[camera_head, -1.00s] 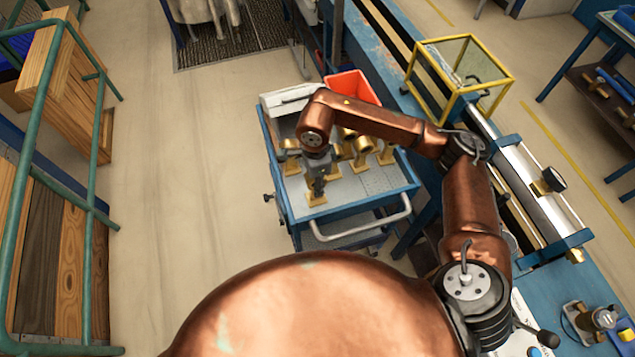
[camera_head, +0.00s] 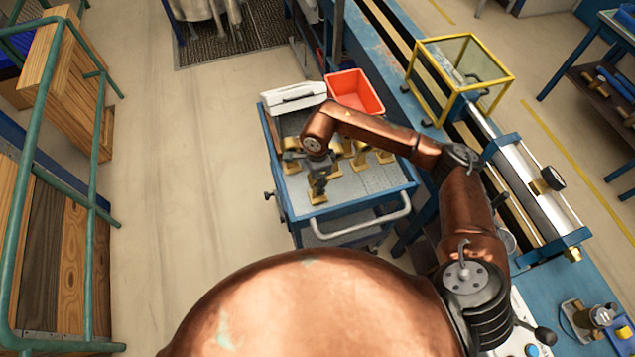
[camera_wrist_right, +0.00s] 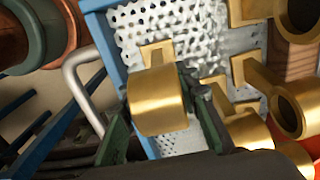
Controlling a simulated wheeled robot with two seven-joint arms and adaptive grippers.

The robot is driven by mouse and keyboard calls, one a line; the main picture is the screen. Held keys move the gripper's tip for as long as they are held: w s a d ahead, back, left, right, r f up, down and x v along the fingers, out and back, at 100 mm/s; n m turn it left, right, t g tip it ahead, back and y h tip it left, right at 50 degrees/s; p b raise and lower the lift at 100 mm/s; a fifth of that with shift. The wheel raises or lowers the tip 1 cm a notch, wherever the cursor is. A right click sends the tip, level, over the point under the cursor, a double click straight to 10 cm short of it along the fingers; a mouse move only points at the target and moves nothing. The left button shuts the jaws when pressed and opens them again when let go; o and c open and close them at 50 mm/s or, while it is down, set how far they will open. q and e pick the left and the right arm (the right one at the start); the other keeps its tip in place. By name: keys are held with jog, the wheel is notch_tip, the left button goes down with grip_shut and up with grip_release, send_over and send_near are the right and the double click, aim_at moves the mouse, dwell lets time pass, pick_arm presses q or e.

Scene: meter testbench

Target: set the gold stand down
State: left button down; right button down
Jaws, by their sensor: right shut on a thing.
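The gold stand (camera_wrist_right: 158,101) is between the fingers of my right gripper (camera_head: 318,183), a gold ring on a flat foot. In the right wrist view, one dark green finger of the gripper (camera_wrist_right: 163,125) lies on each side of the ring. The gripper is shut on the stand and points down at the front left of the cart top (camera_head: 350,188). In the head view, the stand's gold foot (camera_head: 317,198) shows under the fingers, just above or on the perforated surface; I cannot tell whether it touches. My left gripper is not in view.
Several other gold stands (camera_wrist_right: 292,104) stand close behind and right of the held one. A red bin (camera_head: 355,92) and a white case (camera_head: 294,97) are at the cart's back. The cart handle (camera_head: 362,228) is in front. A blue bench (camera_head: 400,100) runs along the right.

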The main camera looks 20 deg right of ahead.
jog(key=c, duration=1.9)
grip_release()
jog(key=shift+f, duration=0.2)
jog(key=shift+c, duration=0.2)
jog(key=o, duration=0.4)
jog(key=shift+r, duration=0.1)
jog(key=shift+o, duration=0.2)
notch_tip(320, 180, up, 12)
jog(key=shift+r+b, duration=0.15)
jog(key=shift+b, duration=0.3)
